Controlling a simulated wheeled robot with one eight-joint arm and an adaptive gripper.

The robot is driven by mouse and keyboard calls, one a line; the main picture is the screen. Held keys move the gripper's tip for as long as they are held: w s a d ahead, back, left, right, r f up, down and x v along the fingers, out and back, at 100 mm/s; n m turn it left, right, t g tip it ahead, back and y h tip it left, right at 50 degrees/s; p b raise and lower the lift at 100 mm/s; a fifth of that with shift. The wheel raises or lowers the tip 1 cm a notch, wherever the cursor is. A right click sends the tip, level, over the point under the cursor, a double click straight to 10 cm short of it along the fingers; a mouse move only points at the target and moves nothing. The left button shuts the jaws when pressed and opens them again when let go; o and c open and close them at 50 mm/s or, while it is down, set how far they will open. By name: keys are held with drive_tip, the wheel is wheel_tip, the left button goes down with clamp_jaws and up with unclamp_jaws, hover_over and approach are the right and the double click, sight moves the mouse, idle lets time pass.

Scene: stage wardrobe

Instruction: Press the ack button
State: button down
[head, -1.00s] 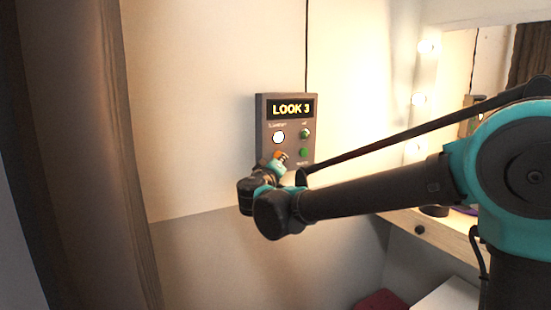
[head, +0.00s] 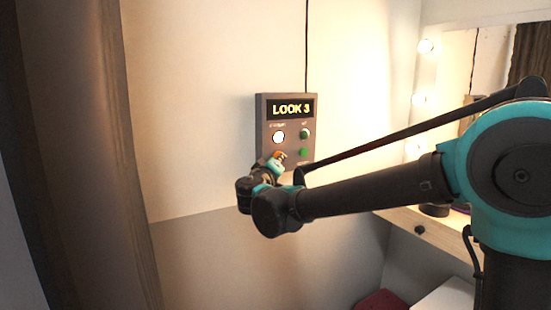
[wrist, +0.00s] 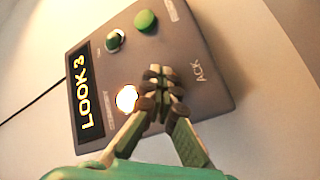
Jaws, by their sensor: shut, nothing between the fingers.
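A grey wall panel (head: 262,125) has a lit display (head: 291,108) reading "LOOK 3". In the wrist view the "ACK" label (wrist: 201,73) shows on the panel (wrist: 190,45), just right of my fingertips. The ack button itself cannot be made out; my fingers cover the area beside its label. My gripper (wrist: 162,87) is shut and empty, its fingertips over the panel's lower part. In the head view my gripper (head: 278,160) is at the panel's lower left. Whether the tips touch the panel cannot be told.
The panel also has a lit white button (wrist: 127,98) close beside my fingers, a green button (wrist: 146,20) and a green-topped knob (wrist: 115,40). A dark curtain (head: 95,150) hangs at left. A lit mirror and wooden counter (head: 445,232) stand at right.

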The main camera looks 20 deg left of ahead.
drive_tip(key=shift+s+d, duration=0.55)
drive_tip(key=shift+d, duration=0.1)
idle(0.3)
drive_tip(key=shift+s+d, duration=1.65)
drive_tip(key=shift+d, duration=0.25)
